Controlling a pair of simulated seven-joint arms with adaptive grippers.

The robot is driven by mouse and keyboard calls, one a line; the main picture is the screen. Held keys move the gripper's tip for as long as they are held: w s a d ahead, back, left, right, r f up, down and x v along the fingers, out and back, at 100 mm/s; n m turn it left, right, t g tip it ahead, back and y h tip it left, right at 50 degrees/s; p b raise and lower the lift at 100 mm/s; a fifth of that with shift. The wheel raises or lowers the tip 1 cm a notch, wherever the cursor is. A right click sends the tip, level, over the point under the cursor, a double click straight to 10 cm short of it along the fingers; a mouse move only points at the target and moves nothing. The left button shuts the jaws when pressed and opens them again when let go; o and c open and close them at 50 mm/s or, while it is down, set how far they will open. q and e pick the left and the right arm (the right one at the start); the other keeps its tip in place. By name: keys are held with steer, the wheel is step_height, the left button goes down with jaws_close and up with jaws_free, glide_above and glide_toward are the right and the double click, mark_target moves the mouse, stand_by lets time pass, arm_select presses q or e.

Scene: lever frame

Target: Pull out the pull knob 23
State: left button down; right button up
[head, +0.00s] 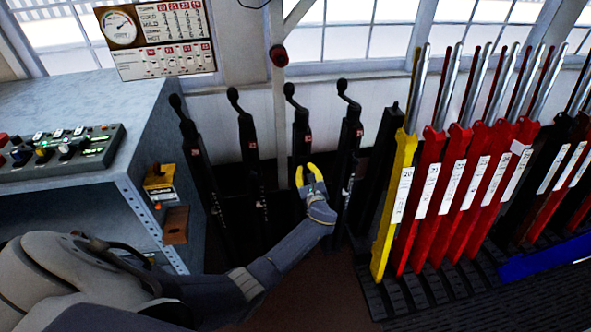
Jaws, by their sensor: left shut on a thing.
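My left gripper (311,175) reaches in from the lower left, its yellow fingertips pointing up in front of the third black post from the left (301,135). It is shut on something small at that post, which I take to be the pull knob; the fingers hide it. Several black posts with curved handles stand in a row, with small red number plates too small to read surely. The fourth black post (347,145) stands just right of the gripper. My right gripper is not in view.
A yellow lever (396,200) and several red levers (425,195) stand close on the right. A grey cabinet (150,105) with a control panel (62,150) is at left. A red knob (278,55) is on a thin pole behind.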

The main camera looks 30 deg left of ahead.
arm_select(q)
steer(key=shift+s+d+f, duration=0.1)
steer(key=shift+s+f, duration=0.05)
steer(key=c, duration=1.5)
jaws_free()
steer(key=o, duration=0.4)
steer(key=shift+c, duration=0.2)
steer(key=v, duration=1.2)
